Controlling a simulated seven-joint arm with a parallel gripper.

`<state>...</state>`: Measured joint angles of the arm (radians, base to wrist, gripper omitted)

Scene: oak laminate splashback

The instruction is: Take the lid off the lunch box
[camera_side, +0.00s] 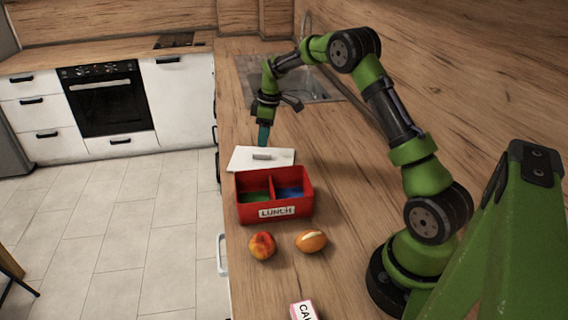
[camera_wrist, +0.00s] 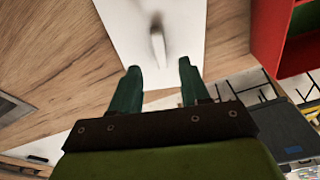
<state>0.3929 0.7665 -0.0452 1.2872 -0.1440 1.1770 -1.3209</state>
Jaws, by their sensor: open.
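The red lunch box (camera_side: 274,212), labelled LUNCH, stands open on the wooden counter, with a green and a blue compartment showing. The white lid (camera_side: 246,158) with its grey handle (camera_side: 262,156) lies off the box, just behind it; whether its near edge touches the box is unclear. My gripper (camera_side: 264,135) points down above the lid's far side. In the wrist view my gripper (camera_wrist: 160,72) is open and empty, with the handle (camera_wrist: 158,45) ahead of the gap between the fingers. The lid (camera_wrist: 185,20) and the box's red wall (camera_wrist: 266,35) also show there.
A red-yellow fruit (camera_side: 262,246) and an orange bread-like item (camera_side: 311,241) lie in front of the box. A small carton (camera_side: 303,310) is at the front edge of the picture. A sink (camera_side: 315,88) is behind. The counter right of the box is clear.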

